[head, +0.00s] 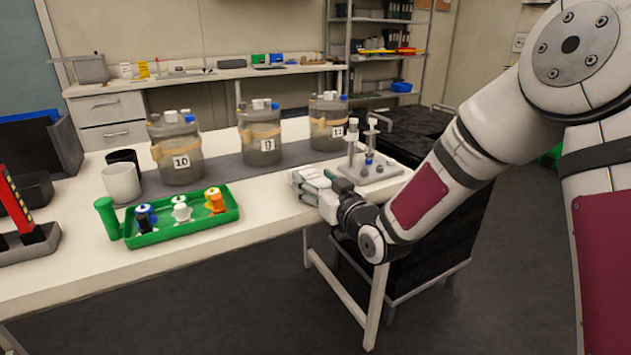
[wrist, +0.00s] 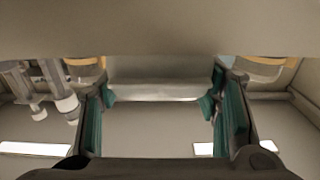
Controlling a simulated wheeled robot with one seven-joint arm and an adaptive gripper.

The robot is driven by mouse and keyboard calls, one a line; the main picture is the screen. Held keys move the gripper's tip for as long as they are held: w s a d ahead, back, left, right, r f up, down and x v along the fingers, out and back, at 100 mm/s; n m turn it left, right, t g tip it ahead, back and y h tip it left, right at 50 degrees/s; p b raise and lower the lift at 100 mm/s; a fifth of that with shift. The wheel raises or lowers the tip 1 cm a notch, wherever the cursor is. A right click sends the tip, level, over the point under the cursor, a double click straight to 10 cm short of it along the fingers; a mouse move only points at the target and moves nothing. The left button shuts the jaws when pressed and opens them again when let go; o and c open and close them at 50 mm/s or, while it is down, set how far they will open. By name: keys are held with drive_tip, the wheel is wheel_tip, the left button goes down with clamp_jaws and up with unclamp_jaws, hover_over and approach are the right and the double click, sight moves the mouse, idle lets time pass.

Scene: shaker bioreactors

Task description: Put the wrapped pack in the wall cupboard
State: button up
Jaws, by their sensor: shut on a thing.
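My gripper (head: 318,185) is at the front right edge of the white bench, in front of the rack with syringes. It is shut on a small pale pack (head: 303,180), partly hidden by the fingers. In the wrist view, which looks upside down, the teal finger pads of my gripper (wrist: 158,104) stand on either side of a silvery-grey pack (wrist: 155,88). How far the pack is above the bench is hard to tell. No wall cupboard can be made out in either view.
Bottles 10 (head: 181,155), 9 (head: 262,137) and 11 (head: 328,125) stand on the bench. A grey rack (head: 378,172) with syringes stands close behind my gripper. A green tray (head: 172,238) lies to the left. A black-topped unit (head: 412,135) stands at the right. Floor in front is clear.

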drive_tip(key=o, duration=1.2)
drive_tip(key=shift+f, duration=0.1)
drive_tip(key=p+v, duration=0.1)
drive_tip(key=v, duration=1.1)
